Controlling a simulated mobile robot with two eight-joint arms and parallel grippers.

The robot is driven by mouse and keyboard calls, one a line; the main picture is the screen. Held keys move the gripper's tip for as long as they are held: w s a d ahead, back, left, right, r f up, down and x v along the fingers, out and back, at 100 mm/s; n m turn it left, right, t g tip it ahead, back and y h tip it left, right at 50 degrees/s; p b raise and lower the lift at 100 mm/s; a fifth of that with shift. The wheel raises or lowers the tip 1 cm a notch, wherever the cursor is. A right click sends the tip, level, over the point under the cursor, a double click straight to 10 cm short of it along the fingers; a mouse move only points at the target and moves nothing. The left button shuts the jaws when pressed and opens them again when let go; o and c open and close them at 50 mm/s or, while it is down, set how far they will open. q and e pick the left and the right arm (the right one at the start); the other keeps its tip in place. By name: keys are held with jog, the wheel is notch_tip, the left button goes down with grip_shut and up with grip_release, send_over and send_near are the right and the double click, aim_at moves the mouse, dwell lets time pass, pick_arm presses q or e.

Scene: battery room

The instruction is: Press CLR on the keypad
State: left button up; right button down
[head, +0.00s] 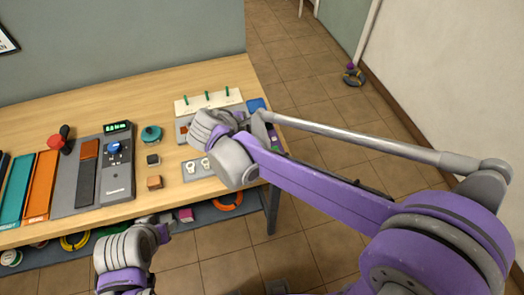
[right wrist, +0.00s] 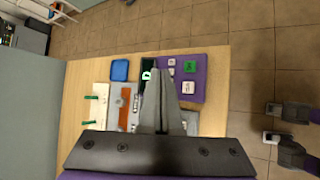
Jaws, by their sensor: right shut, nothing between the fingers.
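The keypad (right wrist: 206,62) is a purple block near the table edge in the right wrist view. It carries a green key (right wrist: 190,69) and several pale keys, with a dark screen (right wrist: 147,78) beside them. The key labels are too small to read, so I cannot tell which is CLR. My right gripper (right wrist: 160,72) is shut and empty, its fingertips over the screen side of the keypad; contact cannot be told. In the head view my right arm hides most of the keypad. My left gripper (head: 164,228) is in front of the table's front edge, its fingertips unclear.
On the wooden table (head: 160,95) stand a grey unit with a blue knob (head: 115,148), a teal round button (head: 151,134), two small block switches, and a pale rack with green pegs (head: 208,102). A blue pad (right wrist: 120,70) lies near the keypad. Tiled floor to the right is mostly clear.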

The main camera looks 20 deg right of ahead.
pick_arm(q)
jog(key=shift+f, duration=0.1)
pick_arm(e)
jog(key=shift+f, duration=0.1)
notch_tip(320, 180, down, 8)
jog(key=b, duration=0.4)
jog(key=shift+s+r, duration=0.1)
jog(key=shift+r, duration=0.15)
pick_arm(q)
notch_tip(320, 180, down, 7)
jog(key=s+b, duration=0.1)
jog(key=s, duration=0.1)
pick_arm(e)
jog(key=shift+f, duration=0.6)
jog(key=shift+f, duration=0.1)
dwell(0.7)
pick_arm(q)
jog(key=shift+s+f+b, duration=0.15)
jog(key=shift+f+b, duration=0.05)
jog(key=shift+b, duration=0.25)
pick_arm(e)
jog(key=shift+f, duration=0.3)
